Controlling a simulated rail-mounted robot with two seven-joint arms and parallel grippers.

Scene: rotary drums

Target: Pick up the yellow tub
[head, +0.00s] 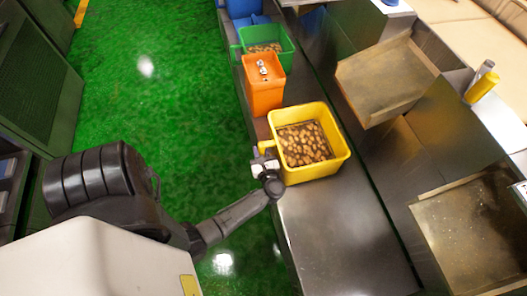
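The yellow tub (339,151) stands upright on the metal counter (335,225) and holds many small brown, potato-like pieces. A yellow handle (266,146) sticks out from its left side. My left gripper (264,160) is at this left side, just below the handle in the picture and very close to it or touching it. The fingers are too small and partly hidden, so I cannot tell whether they are closed on the handle. My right gripper is not in view.
An orange bin (264,95) stands just behind the yellow tub, and a green tub (285,50) with similar brown pieces is behind that. Metal trays (385,80) and a yellow bottle (482,88) are at the right. The counter in front of the tub is clear.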

